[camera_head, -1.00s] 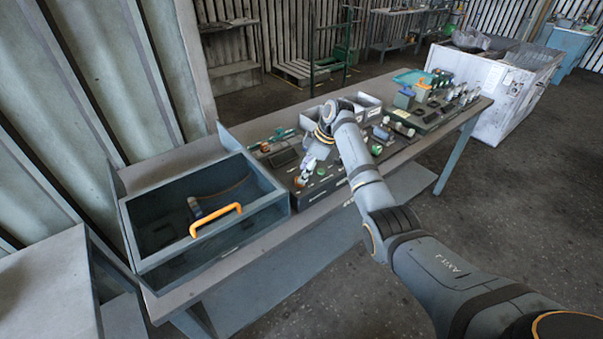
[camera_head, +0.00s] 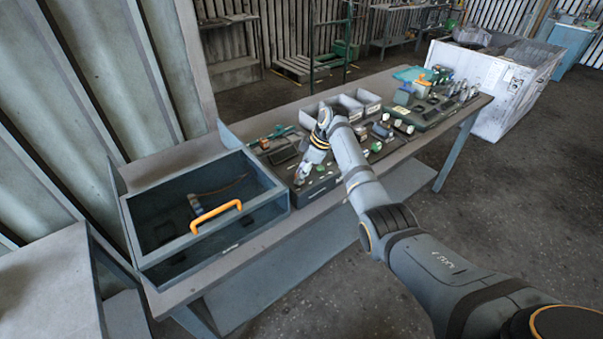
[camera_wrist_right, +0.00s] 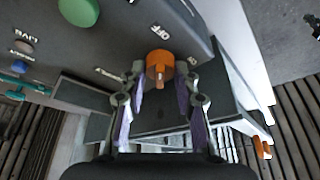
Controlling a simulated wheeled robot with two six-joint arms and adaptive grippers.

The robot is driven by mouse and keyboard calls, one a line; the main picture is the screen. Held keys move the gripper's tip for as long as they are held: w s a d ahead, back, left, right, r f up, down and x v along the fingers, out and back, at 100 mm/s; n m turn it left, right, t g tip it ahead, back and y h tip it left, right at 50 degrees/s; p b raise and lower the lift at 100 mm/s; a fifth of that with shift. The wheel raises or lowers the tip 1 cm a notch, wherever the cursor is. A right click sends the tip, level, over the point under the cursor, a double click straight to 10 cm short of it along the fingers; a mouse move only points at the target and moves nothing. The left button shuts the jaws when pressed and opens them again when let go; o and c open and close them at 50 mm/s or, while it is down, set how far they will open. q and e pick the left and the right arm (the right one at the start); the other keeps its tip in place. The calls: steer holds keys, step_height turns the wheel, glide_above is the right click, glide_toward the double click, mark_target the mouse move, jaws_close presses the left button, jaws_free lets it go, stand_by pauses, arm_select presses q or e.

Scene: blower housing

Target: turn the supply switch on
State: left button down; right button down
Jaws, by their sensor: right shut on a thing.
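The supply switch is an orange rotary knob (camera_wrist_right: 160,64) on a dark grey panel (camera_wrist_right: 120,40), seen in the right wrist view with the word OFF printed beside it. My right gripper (camera_wrist_right: 162,77) is shut on this knob, with one finger on each side of it. In the head view the right gripper (camera_head: 300,178) reaches down to the near left end of the panel on the bench, and it hides the knob there. My left gripper is in neither view.
A blue-grey open box (camera_head: 270,205) with an orange handle (camera_head: 216,216) stands on the bench left of the panel. Grey bins (camera_head: 368,98) stand behind it. A green button (camera_wrist_right: 78,11) and a blue button (camera_wrist_right: 18,66) are on the panel.

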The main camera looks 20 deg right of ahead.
steer(key=shift+r+m+p, duration=0.2)
steer(key=shift+m+p, duration=0.2)
steer(key=shift+p, duration=0.35)
steer(key=m+t+h+p, duration=0.1)
steer(key=m+p, duration=0.2)
steer(key=p, duration=0.1)
steer(key=m+t+h+p, duration=0.1)
steer(key=m+p, duration=0.3)
steer(key=p, duration=0.1)
steer(key=shift+s+a+r, duration=0.1)
steer(key=shift+s+a, duration=0.05)
steer(key=shift+a, duration=0.05)
steer(key=shift+m+h+p, duration=0.3)
steer(key=shift+m+p, duration=0.3)
steer(key=shift+a+m+t+h+p, duration=0.1)
steer(key=shift+m+t+h+p, duration=0.25)
steer(key=shift+m+p, duration=0.45)
steer(key=m+h, duration=0.1)
steer(key=m, duration=0.2)
steer(key=shift+a+f+m+h, duration=0.1)
steer(key=shift+f+m+h, duration=0.15)
steer(key=shift+m+h, duration=0.6)
steer(key=shift+m, duration=1.25)
